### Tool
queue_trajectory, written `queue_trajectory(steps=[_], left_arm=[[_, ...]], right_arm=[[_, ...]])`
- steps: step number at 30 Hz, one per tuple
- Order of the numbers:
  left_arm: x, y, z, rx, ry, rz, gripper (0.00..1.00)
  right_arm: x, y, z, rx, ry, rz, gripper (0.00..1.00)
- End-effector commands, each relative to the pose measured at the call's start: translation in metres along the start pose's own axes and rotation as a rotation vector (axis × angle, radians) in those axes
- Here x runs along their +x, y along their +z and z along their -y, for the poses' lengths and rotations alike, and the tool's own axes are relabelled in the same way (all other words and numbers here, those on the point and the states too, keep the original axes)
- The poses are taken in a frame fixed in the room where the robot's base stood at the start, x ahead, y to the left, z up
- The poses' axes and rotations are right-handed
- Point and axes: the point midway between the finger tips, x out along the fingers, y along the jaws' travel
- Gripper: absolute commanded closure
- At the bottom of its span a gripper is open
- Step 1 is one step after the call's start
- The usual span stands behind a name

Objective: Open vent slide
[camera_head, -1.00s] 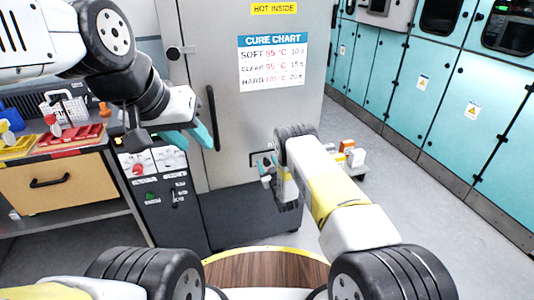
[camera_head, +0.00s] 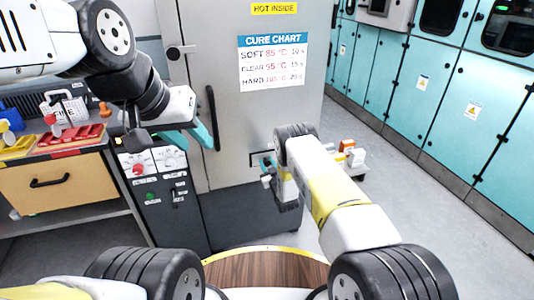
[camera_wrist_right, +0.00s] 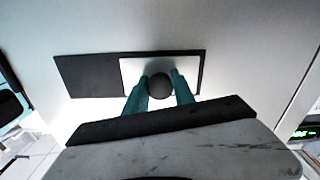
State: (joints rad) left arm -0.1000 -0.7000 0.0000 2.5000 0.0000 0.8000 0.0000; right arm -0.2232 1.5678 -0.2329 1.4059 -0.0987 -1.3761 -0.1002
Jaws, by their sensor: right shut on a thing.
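The vent slide is a white plate (camera_wrist_right: 130,70) with a round dark knob (camera_wrist_right: 160,86), set in a dark rectangular vent frame (camera_wrist_right: 85,75) on the cabinet door. In the right wrist view the plate sits at the right part of the frame, with dark area bare to its left. My right gripper (camera_wrist_right: 159,88) is shut on the knob, one teal finger on each side. In the head view the frame (camera_head: 252,159) shows beside my right gripper (camera_head: 266,170), partly hidden by it.
The grey cabinet door (camera_head: 235,120) has a long black handle (camera_head: 211,118) and a cure chart (camera_head: 272,62). A control panel (camera_head: 160,195) with a red knob stands left, beside a bench (camera_head: 60,185) with trays. Small boxes (camera_head: 350,155) stand on the right. Floor is clear before the teal cabinets (camera_head: 470,100).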

Motion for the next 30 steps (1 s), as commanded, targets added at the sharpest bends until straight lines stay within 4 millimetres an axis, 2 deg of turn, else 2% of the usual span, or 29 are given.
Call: queue_trajectory(steps=[25,28,30], left_arm=[[0.0,0.0,0.0,0.0,0.0,0.0,0.64],[0.0,0.0,0.0,0.0,0.0,0.0,0.64],[0.0,0.0,0.0,0.0,0.0,0.0,0.64]], right_arm=[[0.0,0.0,-0.001,0.0,0.0,-0.001,1.0],[0.0,0.002,-0.012,0.0,0.004,-0.001,1.0],[0.0,0.005,-0.028,0.0,0.006,-0.001,1.0]])
